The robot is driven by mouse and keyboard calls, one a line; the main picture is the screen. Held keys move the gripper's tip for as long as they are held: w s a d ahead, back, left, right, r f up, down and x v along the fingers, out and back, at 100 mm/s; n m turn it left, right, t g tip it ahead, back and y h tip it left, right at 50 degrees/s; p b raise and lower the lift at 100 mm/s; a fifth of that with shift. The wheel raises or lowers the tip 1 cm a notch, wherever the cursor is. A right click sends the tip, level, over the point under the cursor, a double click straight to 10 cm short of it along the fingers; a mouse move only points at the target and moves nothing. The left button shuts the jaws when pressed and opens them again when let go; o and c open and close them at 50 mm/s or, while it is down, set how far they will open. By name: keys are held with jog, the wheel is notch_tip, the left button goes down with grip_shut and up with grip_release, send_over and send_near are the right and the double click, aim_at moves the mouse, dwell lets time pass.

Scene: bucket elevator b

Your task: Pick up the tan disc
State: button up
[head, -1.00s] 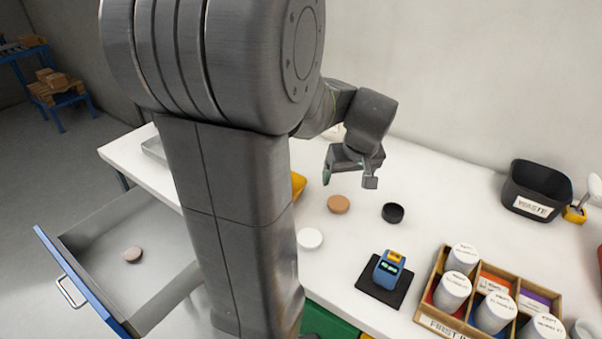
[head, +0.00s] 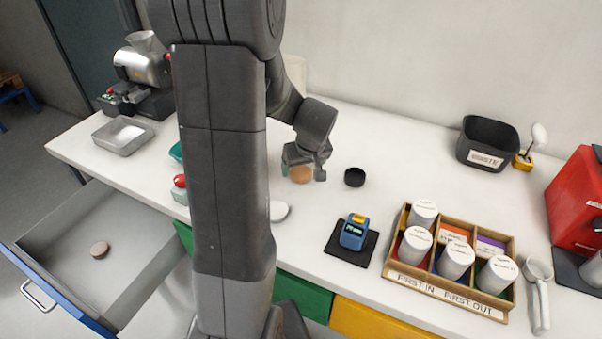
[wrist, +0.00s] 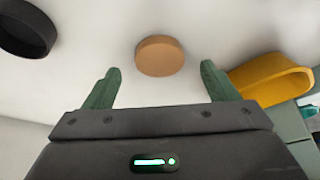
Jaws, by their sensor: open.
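The tan disc (head: 301,174) lies flat on the white table, partly hidden behind my gripper in the head view. In the wrist view the tan disc (wrist: 160,56) lies just beyond the fingertips, between their lines and near the middle. My gripper (head: 304,176) is open and empty, with its green fingers (wrist: 160,72) apart on either side of the disc's line. I cannot tell its exact height above the table.
A black round cup (head: 354,177) stands right of the disc. A yellow bin (wrist: 272,80) is close to one finger in the wrist view. A white disc (head: 279,211) lies nearer the front edge. A blue device (head: 353,232) and a wooden label-fronted crate (head: 445,284) stand right. A drawer (head: 60,225) is open at left.

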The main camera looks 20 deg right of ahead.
aim_at(301, 174)
jog(key=shift+x, duration=1.35)
jog(key=shift+s, duration=0.15)
jog(key=c, duration=1.1)
